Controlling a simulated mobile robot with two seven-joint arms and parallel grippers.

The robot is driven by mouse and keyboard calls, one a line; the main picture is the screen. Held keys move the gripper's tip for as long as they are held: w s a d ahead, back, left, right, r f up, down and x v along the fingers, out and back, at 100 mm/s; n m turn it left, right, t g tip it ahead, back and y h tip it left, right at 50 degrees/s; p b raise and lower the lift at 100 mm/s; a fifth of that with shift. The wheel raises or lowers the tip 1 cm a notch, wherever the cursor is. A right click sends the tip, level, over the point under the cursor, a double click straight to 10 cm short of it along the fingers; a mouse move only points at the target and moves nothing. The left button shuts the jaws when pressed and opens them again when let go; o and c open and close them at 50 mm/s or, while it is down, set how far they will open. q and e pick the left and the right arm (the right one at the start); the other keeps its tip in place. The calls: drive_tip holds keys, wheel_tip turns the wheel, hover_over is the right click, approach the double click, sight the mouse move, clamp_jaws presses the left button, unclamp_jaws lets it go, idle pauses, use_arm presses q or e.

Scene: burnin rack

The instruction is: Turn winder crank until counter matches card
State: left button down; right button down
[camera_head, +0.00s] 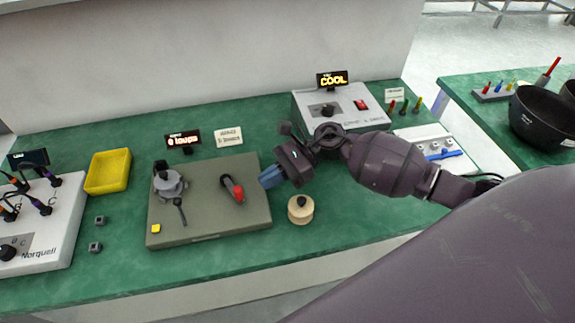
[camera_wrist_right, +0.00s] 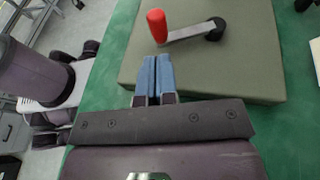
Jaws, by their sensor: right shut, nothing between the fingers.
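The winder is a flat olive box (camera_head: 208,212) on the green bench, with a grey spool post (camera_head: 169,184) on its left. Its crank (camera_head: 231,188) has a short metal arm and a red knob pointing toward the front; the red knob (camera_wrist_right: 157,24) also shows in the right wrist view. The counter display (camera_head: 183,141) behind the box seems to read 0 loops. The white card (camera_head: 228,137) beside it has print too small to read surely. My right gripper (camera_head: 268,180) is shut and empty at the box's right edge, its blue fingertips (camera_wrist_right: 157,62) just short of the knob, apart from it.
A wooden spool (camera_head: 301,209) stands right of the box, below my right gripper. A yellow tray (camera_head: 108,171) and a white cabled device (camera_head: 42,225) are at left. A white unit with a COOL display (camera_head: 332,78) stands behind. The bench front is clear.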

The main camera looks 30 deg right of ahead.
sight(231, 185)
drive_tip(key=shift+w+a+p, duration=0.1)
drive_tip(key=shift+a+p, duration=0.2)
drive_tip(key=shift+a, duration=1.5)
drive_tip(key=shift+a, duration=0.15)
